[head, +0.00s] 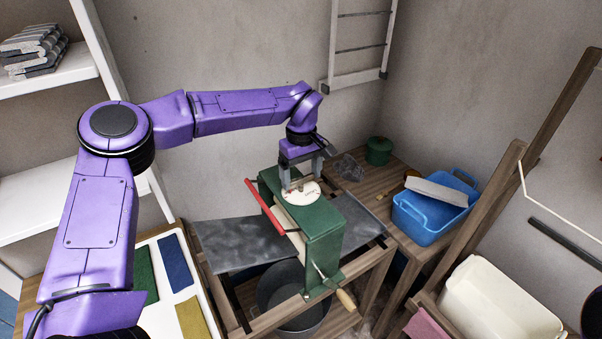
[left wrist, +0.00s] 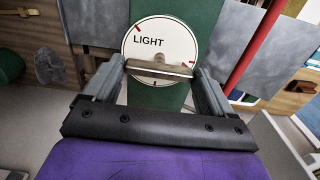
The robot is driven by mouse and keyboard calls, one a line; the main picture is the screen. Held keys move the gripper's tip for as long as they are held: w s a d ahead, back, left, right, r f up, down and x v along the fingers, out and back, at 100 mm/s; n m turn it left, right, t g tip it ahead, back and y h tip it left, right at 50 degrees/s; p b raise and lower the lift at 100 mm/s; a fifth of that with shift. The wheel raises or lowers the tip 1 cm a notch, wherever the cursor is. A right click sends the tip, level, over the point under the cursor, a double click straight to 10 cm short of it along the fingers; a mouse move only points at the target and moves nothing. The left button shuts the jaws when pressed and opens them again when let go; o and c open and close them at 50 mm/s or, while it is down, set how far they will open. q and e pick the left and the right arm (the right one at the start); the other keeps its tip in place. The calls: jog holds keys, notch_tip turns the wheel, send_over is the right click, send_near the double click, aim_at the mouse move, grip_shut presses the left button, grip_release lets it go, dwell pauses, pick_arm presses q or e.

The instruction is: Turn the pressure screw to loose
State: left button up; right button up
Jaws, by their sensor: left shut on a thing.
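The pressure screw is a small metal crossbar (left wrist: 158,68) over a round white dial (left wrist: 160,36) on top of the green mangle (head: 325,222). The dial also shows in the head view (head: 309,196). In the left wrist view the word LIGHT and several red marks are readable on the dial. My left gripper (head: 301,187) points down at the dial. Its fingers stand at the two ends of the crossbar and are shut on it, as the left wrist view (left wrist: 159,71) shows. The lower part of the dial is partly hidden by the crossbar. My right gripper is out of view.
A red bar (head: 264,206) runs along the mangle's left side. A crank with a wooden grip (head: 346,299) sticks out in front. Grey boards (head: 235,240) flank the mangle, with a metal tub (head: 318,318) below. A blue basin (head: 436,212) stands on the right bench.

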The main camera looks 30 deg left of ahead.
aim_at(301, 177)
pick_arm(q)
jog(key=o, duration=0.8)
jog(key=shift+o, duration=0.2)
jog(key=shift+w+r, duration=0.1)
jog(key=shift+a+r, duration=0.1)
jog(key=shift+r, duration=0.3)
notch_tip(301, 177, up, 10)
jog(key=b, duration=0.2)
jog(key=shift+f, duration=0.15)
